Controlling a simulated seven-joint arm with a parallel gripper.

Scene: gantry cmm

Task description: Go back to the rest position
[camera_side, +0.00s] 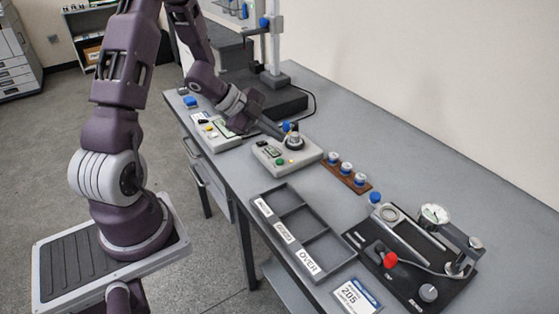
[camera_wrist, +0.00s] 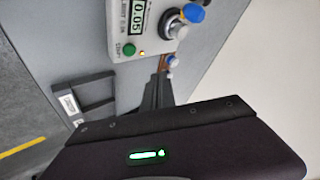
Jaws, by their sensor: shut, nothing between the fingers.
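My gripper (camera_side: 279,134) hangs over the bench, its dark fingers angled down to the right, closed with nothing between them. Its fingertips show close beside a beige gauge box (camera_side: 287,155) with a green button, a lit orange lamp and a round post with a blue-topped piece (camera_side: 293,134); I cannot tell whether they touch. In the wrist view, my closed fingers (camera_wrist: 163,78) point up the picture, and the gauge box (camera_wrist: 127,22) shows a display reading "0.05". The blue-topped piece (camera_wrist: 193,13) is at that view's top right.
A grey sorting tray (camera_side: 318,227) with labelled compartments, including "OVER", lies in front. A brown rack (camera_side: 363,187) holds blue-topped pieces. A black fixture plate (camera_side: 440,278) with a dial gauge (camera_side: 434,214) stands at right. A second beige device (camera_side: 217,138) and a dark stand (camera_side: 285,101) are behind.

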